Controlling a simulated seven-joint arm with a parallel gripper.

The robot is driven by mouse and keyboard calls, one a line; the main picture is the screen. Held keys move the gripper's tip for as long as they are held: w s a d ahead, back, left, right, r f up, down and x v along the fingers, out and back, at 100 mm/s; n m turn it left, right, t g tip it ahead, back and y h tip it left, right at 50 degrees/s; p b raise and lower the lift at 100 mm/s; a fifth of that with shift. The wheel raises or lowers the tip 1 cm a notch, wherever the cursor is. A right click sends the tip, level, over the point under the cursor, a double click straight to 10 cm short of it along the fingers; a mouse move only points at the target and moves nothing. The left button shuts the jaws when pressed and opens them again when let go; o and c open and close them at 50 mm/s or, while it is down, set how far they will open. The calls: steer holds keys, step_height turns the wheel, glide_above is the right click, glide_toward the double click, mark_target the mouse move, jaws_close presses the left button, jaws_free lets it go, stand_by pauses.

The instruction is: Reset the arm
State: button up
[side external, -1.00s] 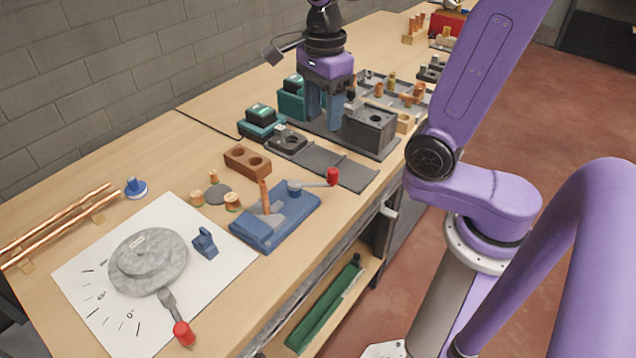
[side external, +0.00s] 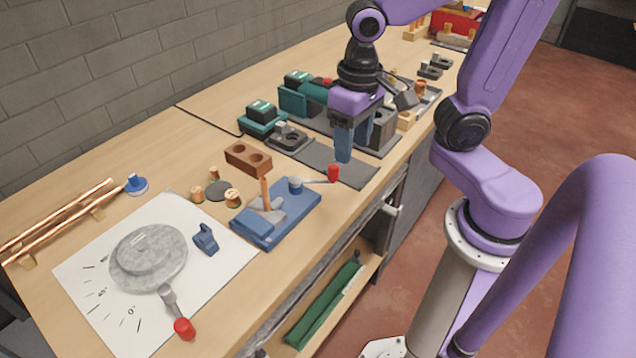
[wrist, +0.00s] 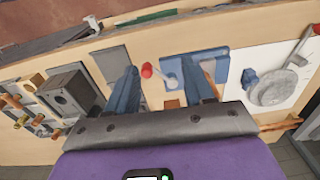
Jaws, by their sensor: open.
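My gripper (side external: 346,146) is purple with two blue fingers. It is open and empty, above the bench near the dark flat plate (side external: 352,171). In the wrist view my gripper (wrist: 166,92) spreads its fingers over the bench, with nothing between the tips except the background. A blue fixture with a red-knobbed lever (side external: 275,215) lies to the left of my gripper. It also shows in the wrist view (wrist: 222,62), partly behind a finger.
A dark grey block (side external: 383,128) stands close behind my gripper. Teal tools (side external: 297,92) stand to its left at the back. A round grey disc bender (side external: 148,257) sits on a white sheet (side external: 85,290). Copper tubes (side external: 60,222) lie at the far left. The wall is behind.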

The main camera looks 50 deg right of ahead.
steer(key=s+f+n, duration=0.2)
steer(key=s+n, duration=0.7)
steer(key=n, duration=0.3)
steer(key=shift+s+d+n, duration=0.35)
steer(key=shift+d+n, duration=0.05)
steer(key=shift+d, duration=0.05)
steer(key=shift+o, duration=0.4)
stand_by(1.2)
